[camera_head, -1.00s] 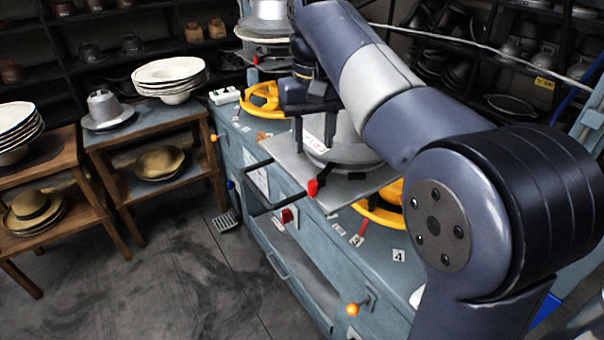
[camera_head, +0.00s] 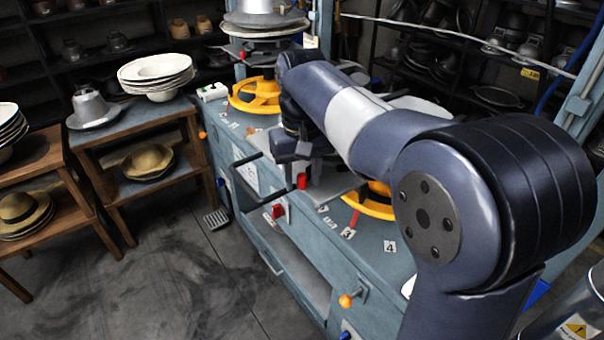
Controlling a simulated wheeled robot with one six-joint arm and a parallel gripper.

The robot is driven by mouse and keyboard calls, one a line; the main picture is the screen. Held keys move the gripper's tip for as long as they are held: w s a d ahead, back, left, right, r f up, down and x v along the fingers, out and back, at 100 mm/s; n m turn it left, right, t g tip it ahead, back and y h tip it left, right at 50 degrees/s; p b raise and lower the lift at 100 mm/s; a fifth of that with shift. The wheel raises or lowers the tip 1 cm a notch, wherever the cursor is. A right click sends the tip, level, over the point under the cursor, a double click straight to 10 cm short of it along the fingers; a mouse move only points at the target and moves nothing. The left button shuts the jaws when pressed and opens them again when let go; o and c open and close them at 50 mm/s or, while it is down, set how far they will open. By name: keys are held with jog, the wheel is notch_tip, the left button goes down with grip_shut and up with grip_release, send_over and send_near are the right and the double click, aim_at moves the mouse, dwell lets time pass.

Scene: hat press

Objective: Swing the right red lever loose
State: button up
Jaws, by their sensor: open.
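The right red lever (camera_head: 301,181) shows its red grip at the front edge of the grey metal plate (camera_head: 335,187) of the right press. My gripper (camera_head: 299,158) is open, pointing down just above and behind the red grip. I cannot tell whether its fingers touch the lever. My arm and gripper hide most of the right press and the lever's shaft. A small red lever tip (camera_head: 242,55) shows at the left press, below its stacked metal forms (camera_head: 262,22).
A red switch (camera_head: 278,211) and an orange knob (camera_head: 345,301) stick out in front. Wooden tables (camera_head: 150,125) with hats stand left.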

aim_at(322, 187)
grip_shut()
jog(key=shift+d, duration=0.1)
dwell(0.4)
jog(key=n+p, duration=0.1)
jog(key=d+n, duration=0.1)
jog(key=n, duration=0.1)
jog(key=shift+s+r+p, duration=0.15)
jog(key=shift+s+p, duration=0.05)
jog(key=shift+p, duration=0.15)
jog(key=n, duration=0.1)
jog(key=n+p, duration=0.1)
jog(key=shift+d+n, duration=0.3)
jog(key=shift+d, duration=0.1)
jog(key=n, duration=0.1)
jog(key=d+n+p, duration=0.1)
jog(key=n, duration=0.1)
jog(key=shift+d+n, duration=0.1)
jog(key=shift+n, duration=0.2)
jog(key=shift+w+d+n+p, duration=0.15)
jog(key=shift+d+n+p, duration=0.2)
jog(key=shift+n, duration=0.45)
jog(key=shift+w+d+n+p, duration=0.15)
jog(key=shift+n+p, duration=0.25)
jog(key=shift+n, duration=0.4)
